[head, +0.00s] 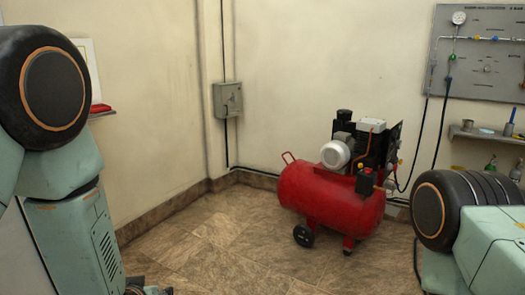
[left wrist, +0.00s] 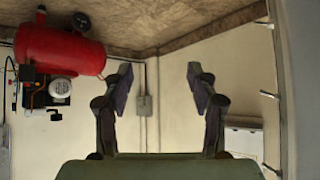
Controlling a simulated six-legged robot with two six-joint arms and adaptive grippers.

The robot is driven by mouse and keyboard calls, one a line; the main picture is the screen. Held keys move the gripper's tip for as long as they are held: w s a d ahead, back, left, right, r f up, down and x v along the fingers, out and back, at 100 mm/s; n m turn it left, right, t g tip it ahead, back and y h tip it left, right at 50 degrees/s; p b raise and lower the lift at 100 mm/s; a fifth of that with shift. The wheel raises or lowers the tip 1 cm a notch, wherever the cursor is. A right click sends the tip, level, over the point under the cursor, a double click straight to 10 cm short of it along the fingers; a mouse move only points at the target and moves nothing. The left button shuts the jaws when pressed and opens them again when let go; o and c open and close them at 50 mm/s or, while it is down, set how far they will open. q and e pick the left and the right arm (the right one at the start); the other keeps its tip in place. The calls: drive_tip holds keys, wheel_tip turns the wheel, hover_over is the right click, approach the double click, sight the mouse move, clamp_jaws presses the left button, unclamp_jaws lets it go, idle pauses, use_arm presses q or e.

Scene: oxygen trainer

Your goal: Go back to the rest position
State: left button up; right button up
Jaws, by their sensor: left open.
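My left gripper (left wrist: 160,77) shows in the left wrist view with its two dark fingers spread wide apart. Nothing is between them, and only the wall and floor show beyond. In the head view, my left arm comes down along the left side, and dark parts at the bottom edge are too cut off to read. My right arm shows at the lower right of the head view, but its gripper is out of view.
A red compressor (head: 332,200) stands on the tiled floor (head: 225,245) by the corner; it appears upside down in the left wrist view (left wrist: 60,52). A grey wall box (head: 228,99), a gauge panel (head: 480,65) and a small shelf (head: 487,133) are on the walls. Floor left of the compressor is clear.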

use_arm(q)
drive_tip(key=s+f+g, duration=0.3)
drive_tip(key=s+f, duration=0.2)
drive_tip(key=s, duration=0.5)
drive_tip(key=s+d+f+m+g+h+p, duration=0.1)
drive_tip(key=s+f+g, duration=0.2)
drive_tip(key=s, duration=0.8)
drive_tip(key=s+f+g, duration=0.3)
drive_tip(key=s+f, duration=0.3)
drive_tip(key=s, duration=0.5)
drive_tip(key=shift+s+d+f+m+h+p, duration=0.15)
drive_tip(key=shift+d+f+m+h+p, duration=0.1)
drive_tip(key=shift+f+m+h+p, duration=0.1)
drive_tip(key=shift+c, duration=0.3)
